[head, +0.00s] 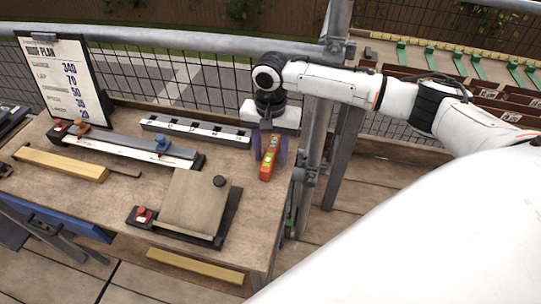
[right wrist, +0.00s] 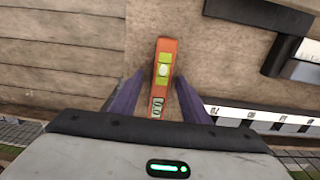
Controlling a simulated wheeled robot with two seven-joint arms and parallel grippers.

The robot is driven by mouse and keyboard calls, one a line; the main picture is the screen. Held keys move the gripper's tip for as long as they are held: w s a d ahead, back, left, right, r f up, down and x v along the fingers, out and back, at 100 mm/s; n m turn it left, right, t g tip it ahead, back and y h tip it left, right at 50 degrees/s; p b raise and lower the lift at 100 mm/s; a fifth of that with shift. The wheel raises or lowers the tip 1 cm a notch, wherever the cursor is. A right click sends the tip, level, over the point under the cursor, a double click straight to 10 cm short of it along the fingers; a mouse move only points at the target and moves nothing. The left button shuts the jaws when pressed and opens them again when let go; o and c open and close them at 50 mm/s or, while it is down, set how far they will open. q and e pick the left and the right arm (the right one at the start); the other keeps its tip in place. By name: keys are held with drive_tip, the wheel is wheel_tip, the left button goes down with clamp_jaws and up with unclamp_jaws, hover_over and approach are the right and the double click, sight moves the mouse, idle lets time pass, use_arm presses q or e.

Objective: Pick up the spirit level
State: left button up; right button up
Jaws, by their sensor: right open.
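The spirit level (head: 268,160) is a short orange-red bar with a yellow-green vial, lying near the right edge of the wooden workbench. It also shows in the right wrist view (right wrist: 164,75), pointing away from the gripper. My right gripper (head: 270,145) is over the level's far end, pointing down. In the right wrist view its two purple fingers (right wrist: 157,95) stand apart, one on each side of the level, with gaps visible between. The level's near end in that view is partly hidden by the gripper body. My left gripper is not in view.
Left of the level lie a black-and-white marked rail (head: 195,131) and a square tile on a dark base (head: 190,203). A clamped long bar (head: 130,146), a yellow wooden block (head: 60,164) and a roof plan board (head: 62,82) are farther left. A scaffold post (head: 318,130) stands close right.

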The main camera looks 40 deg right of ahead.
drive_tip(key=shift+r, duration=0.1)
clamp_jaws()
